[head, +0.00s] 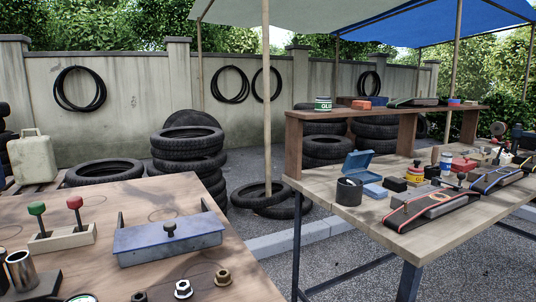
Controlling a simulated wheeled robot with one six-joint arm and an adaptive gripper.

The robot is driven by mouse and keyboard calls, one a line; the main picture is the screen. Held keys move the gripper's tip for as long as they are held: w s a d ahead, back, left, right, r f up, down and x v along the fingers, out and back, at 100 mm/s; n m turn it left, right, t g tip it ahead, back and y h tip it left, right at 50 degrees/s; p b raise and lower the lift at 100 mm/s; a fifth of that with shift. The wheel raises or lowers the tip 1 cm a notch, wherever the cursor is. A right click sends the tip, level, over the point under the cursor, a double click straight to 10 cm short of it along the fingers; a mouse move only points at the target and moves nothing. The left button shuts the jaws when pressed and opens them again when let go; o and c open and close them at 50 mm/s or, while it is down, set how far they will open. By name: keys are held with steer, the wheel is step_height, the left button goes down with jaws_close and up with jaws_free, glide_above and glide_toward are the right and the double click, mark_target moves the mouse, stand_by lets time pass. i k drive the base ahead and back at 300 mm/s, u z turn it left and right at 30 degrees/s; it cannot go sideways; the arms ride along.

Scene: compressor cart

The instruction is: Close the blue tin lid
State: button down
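A small blue tin (355,173) stands on the right-hand wooden table, near its left end, in the head view. Its blue lid (358,160) looks raised and tilted up. A dark round cup (349,191) stands in front of it and hides part of it.
The left table (150,200) holds a long blue-grey cover (168,240) with a black knob, levers (75,203) and several nuts. The right table (345,213) also holds a sanding-belt-like tool (432,208) and a raised shelf (400,113). Tyres (188,145) stand behind; a gap separates the tables.

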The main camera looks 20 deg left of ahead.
mark_target(355, 161)
steer(key=u, duration=0.35)
steer(key=i, duration=1)
steer(key=z, duration=0.05)
